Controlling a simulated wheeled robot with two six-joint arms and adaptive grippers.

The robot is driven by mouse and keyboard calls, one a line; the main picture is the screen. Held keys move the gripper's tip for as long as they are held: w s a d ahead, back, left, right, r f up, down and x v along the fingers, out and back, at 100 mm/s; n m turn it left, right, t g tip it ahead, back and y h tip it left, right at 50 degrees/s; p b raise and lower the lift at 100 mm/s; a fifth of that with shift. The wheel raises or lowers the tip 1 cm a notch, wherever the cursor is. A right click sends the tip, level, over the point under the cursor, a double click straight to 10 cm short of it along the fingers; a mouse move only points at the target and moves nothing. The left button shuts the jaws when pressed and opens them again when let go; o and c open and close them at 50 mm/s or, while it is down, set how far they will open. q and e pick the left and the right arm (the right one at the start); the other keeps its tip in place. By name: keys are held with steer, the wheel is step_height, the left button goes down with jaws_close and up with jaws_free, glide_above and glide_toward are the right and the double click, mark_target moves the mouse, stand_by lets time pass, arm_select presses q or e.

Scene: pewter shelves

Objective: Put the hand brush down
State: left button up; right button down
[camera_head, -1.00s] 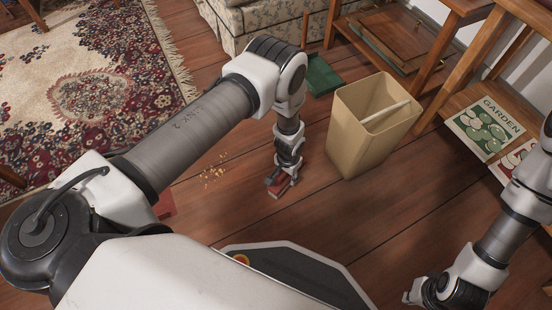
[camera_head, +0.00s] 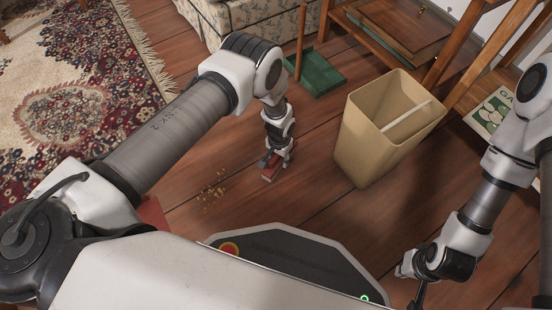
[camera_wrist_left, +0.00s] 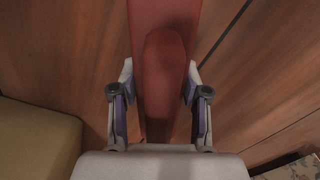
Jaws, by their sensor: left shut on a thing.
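The red hand brush (camera_head: 268,177) shows only in part below my left gripper (camera_head: 271,165) in the head view, low over the floor between the crumbs and the bin. Whether it touches the floor I cannot tell. In the left wrist view the brush's long red body (camera_wrist_left: 165,60) runs between the two fingers, which are shut on it. Its bristles are hidden. My right gripper (camera_head: 418,290) is at the lower right, well apart from the brush; its fingers do not show clearly.
Crumbs (camera_head: 212,190) lie left of the brush. A tan bin (camera_head: 375,145) stands to its right with a pale bar inside. A green dustpan (camera_head: 320,80) with an upright handle is behind. A patterned sofa (camera_head: 240,20) and wooden shelves (camera_head: 400,38) stand further back. Bare floor surrounds the brush.

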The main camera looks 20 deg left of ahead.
arm_select(q)
steer(key=shift+r, duration=0.2)
steer(key=shift+f, duration=0.2)
steer(key=o, duration=1.2)
